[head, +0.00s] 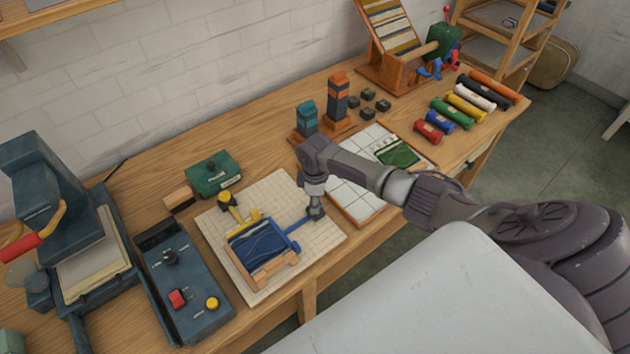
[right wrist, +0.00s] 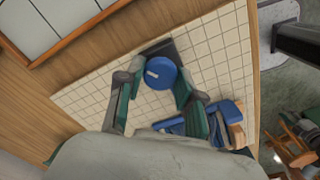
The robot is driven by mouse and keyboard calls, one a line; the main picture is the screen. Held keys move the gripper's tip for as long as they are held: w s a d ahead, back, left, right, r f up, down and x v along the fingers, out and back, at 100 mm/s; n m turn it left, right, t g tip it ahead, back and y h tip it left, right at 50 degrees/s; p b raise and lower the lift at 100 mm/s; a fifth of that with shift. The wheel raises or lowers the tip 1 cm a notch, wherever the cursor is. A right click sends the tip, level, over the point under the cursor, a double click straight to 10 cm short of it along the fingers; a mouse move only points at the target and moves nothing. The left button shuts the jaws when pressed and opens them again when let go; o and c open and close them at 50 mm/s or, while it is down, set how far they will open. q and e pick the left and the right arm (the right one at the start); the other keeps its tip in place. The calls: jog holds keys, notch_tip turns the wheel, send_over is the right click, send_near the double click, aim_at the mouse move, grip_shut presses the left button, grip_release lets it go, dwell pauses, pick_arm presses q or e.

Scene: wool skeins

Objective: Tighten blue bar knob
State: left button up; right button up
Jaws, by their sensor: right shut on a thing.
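The blue bar knob (right wrist: 160,73) is a round blue cap with a small white mark. In the right wrist view it sits between the two fingers of my right gripper (head: 315,212). My right gripper is shut on it, from above, and hides most of it in the head view. The blue bar (head: 298,223) runs from the knob to a small frame (head: 262,247) with blue fabric and wooden sides. The frame lies on a cream gridded mat (head: 218,228). A yellow-knobbed part (head: 228,199) stands at the frame's far side. My left gripper is not in view.
A dark control box (head: 185,280) with red and yellow buttons and a press (head: 50,220) stand left. A green box (head: 213,175) is behind the mat. A white tiled board (head: 360,205) lies right, and several colored wool rolls (head: 465,107) lie farther right.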

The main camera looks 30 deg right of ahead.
jog(key=shift+d, duration=0.1)
dwell(0.3)
jog(key=o, duration=1.2)
jog(key=shift+c, duration=0.2)
jog(key=shift+r, duration=0.25)
notch_tip(320, 180, up, 12)
jog(key=shift+f, duration=0.2)
